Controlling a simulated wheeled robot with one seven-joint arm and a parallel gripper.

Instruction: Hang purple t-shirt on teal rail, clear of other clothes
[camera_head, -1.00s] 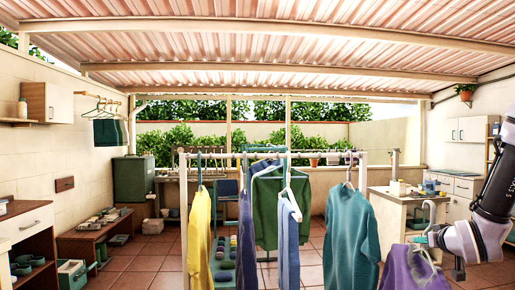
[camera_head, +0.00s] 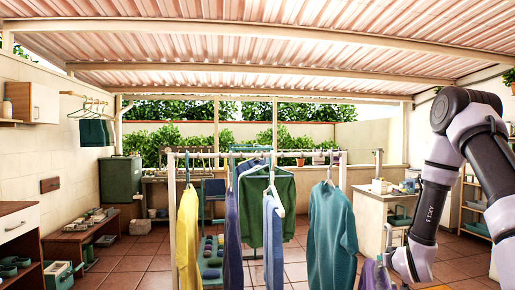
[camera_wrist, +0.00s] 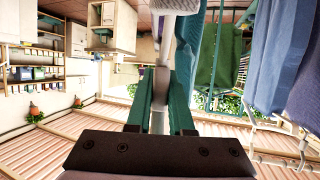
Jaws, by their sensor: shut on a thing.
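The purple t-shirt (camera_head: 374,277) hangs below my gripper at the bottom edge of the head view, mostly cut off. My gripper (camera_head: 388,262) is low at the right of the clothes rack. In the wrist view my gripper (camera_wrist: 161,112) has its teal fingers closed about a thin grey piece, seemingly the hanger's hook. A teal-topped frame (camera_head: 250,148) stands behind the front white rack, and a green top (camera_head: 283,205) hangs near it. The shirt itself is not clear in the wrist view.
The white front rack (camera_head: 343,190) holds a yellow garment (camera_head: 188,240), a purple-blue one (camera_head: 232,240), a light blue one (camera_head: 273,240) and a teal top (camera_head: 331,235). A counter (camera_head: 372,225) stands behind at right. Tiled floor is open at far right.

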